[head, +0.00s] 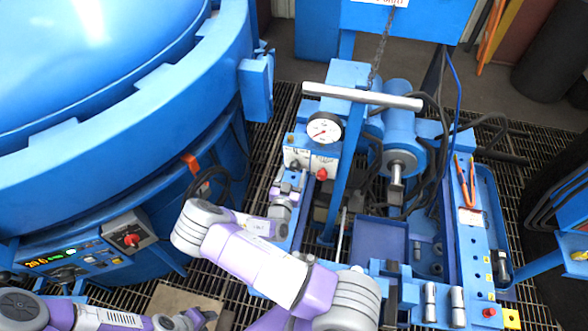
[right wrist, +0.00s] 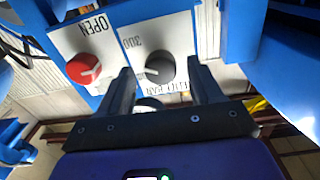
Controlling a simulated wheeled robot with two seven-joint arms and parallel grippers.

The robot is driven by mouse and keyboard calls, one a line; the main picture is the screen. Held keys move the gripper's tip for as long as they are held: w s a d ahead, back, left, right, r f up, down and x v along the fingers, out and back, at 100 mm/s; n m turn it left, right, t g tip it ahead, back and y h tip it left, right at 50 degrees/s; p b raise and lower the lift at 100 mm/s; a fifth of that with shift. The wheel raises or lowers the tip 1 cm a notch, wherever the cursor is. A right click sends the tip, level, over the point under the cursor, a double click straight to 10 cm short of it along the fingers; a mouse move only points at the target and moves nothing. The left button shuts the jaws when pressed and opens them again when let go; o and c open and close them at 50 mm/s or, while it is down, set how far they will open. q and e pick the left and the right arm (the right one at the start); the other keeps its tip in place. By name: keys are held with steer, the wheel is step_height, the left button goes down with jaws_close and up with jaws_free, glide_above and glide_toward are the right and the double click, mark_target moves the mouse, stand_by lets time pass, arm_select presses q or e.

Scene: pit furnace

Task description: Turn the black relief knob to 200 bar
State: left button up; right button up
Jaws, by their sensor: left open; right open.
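The black relief knob (right wrist: 160,68) is on a white panel, beside a printed 300 that appears upside down. A light mark shows on the knob's left side; its exact setting is unclear. My right gripper (right wrist: 161,72) is open, its fingers on either side of the black knob in the picture. I cannot tell whether they touch it. In the head view my right gripper (head: 290,182) is at the panel below the pressure gauge (head: 324,129) and partly hides the black knob. My left gripper (head: 205,319) is open and empty near the bottom edge.
A red knob (right wrist: 83,68) labelled OPEN sits close beside the black knob; it also shows in the head view (head: 322,174). The blue furnace (head: 130,110) fills the left. A silver bar (head: 362,96) crosses above the gauge. A blue tray (head: 380,232) lies right of my arm.

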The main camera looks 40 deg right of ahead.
steer(key=shift+x, duration=1.4)
steer(key=c, duration=1)
steer(key=shift+c, duration=0.2)
steer(key=n+b, duration=0.1)
steer(key=n, duration=0.1)
steer(key=shift+f+n+b, duration=0.1)
steer(key=shift+n+b, duration=0.2)
steer(key=shift+n, duration=0.1)
steer(key=n+b, duration=0.1)
steer(key=n, duration=0.1)
steer(key=shift+n, duration=0.4)
steer(key=n+b, duration=0.1)
steer(key=n, duration=0.5)
steer(key=shift+s+t, duration=0.1)
steer(key=shift+t, duration=0.2)
steer(key=shift+n, duration=0.4)
